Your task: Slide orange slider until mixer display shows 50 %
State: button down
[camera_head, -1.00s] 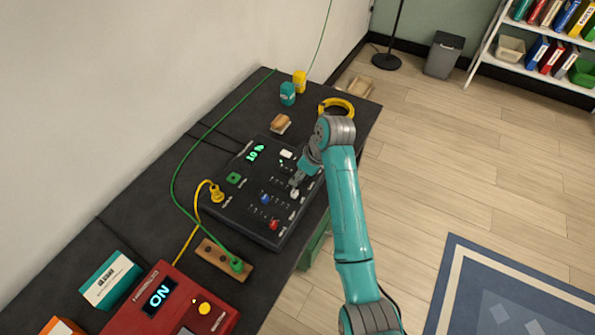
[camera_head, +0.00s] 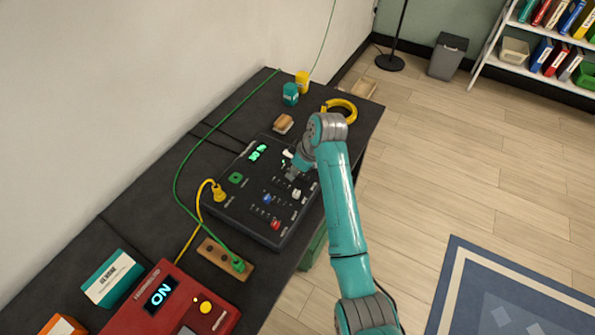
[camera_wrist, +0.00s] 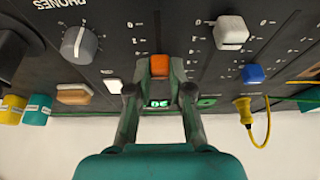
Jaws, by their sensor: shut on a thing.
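The black mixer (camera_head: 236,214) lies on the dark bench, its panel facing up. In the wrist view the orange slider (camera_wrist: 159,67) sits between the fingertips of my gripper (camera_wrist: 160,62), which is shut on it. In the head view my gripper (camera_head: 292,174) is low over the panel and hides the orange slider. The green mixer display (camera_head: 258,152) is small there. In the wrist view the display (camera_wrist: 158,103) appears upside down between my fingers and seems to read 30; its percent sign is not clear.
A sponge-like block (camera_head: 283,124) is behind the mixer.

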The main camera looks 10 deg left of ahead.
jog(key=c, duration=1)
grip_release()
jog(key=shift+c, duration=0.2)
jog(key=v, duration=1.2)
jog(key=shift+f, duration=0.1)
